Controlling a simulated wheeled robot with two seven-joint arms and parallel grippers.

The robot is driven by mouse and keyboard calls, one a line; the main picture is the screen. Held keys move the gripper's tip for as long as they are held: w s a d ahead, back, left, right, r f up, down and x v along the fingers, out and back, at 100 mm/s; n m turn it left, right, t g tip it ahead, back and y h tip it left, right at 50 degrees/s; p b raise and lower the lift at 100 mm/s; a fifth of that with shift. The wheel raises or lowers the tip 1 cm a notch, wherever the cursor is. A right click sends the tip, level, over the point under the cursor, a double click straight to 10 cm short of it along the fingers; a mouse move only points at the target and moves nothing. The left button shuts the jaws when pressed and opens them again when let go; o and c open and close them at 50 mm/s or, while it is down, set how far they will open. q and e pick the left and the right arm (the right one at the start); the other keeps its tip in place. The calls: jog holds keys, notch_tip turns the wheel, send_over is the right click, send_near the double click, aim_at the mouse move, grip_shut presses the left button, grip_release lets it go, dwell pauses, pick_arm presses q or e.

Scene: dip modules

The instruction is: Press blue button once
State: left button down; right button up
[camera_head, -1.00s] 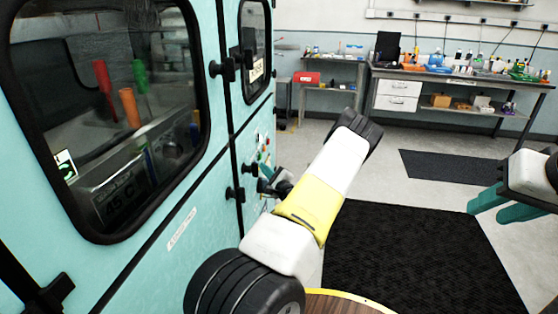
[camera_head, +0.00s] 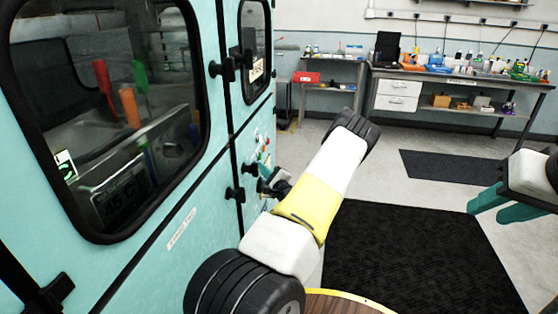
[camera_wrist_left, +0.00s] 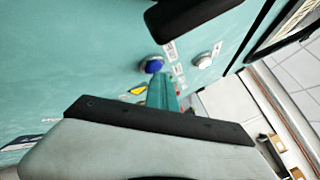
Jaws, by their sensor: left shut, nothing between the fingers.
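The blue button (camera_wrist_left: 152,65) is on the teal machine panel (camera_wrist_left: 100,50), in the left wrist view. My left gripper (camera_wrist_left: 160,82) is shut and empty, its teal fingers pointing at the panel just below and right of the blue button. Whether the tips touch the button or panel, I cannot tell. In the head view my left gripper (camera_head: 263,170) is by the control panel, partly hidden by my own arm; the blue button cannot be made out there. My right gripper (camera_head: 500,208) is at the right edge, empty, its teal fingers apart, far from the panel.
A white button (camera_wrist_left: 203,60) with labels sits right of the blue one. Black door latches (camera_head: 235,194) stick out beside the control panel. A workbench (camera_head: 450,78) with several items stands at the back. Floor with a black mat (camera_head: 410,255) is clear on the right.

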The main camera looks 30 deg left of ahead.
pick_arm(q)
jog(key=shift+w+d, duration=0.15)
jog(key=shift+d, duration=0.6)
jog(key=shift+d, duration=0.1)
jog(key=d, duration=0.2)
jog(key=w+d, duration=0.1)
jog(key=d, duration=0.1)
jog(key=shift+w+d, duration=0.1)
jog(key=shift+d, duration=0.25)
jog(key=shift+d, duration=0.1)
dwell(0.6)
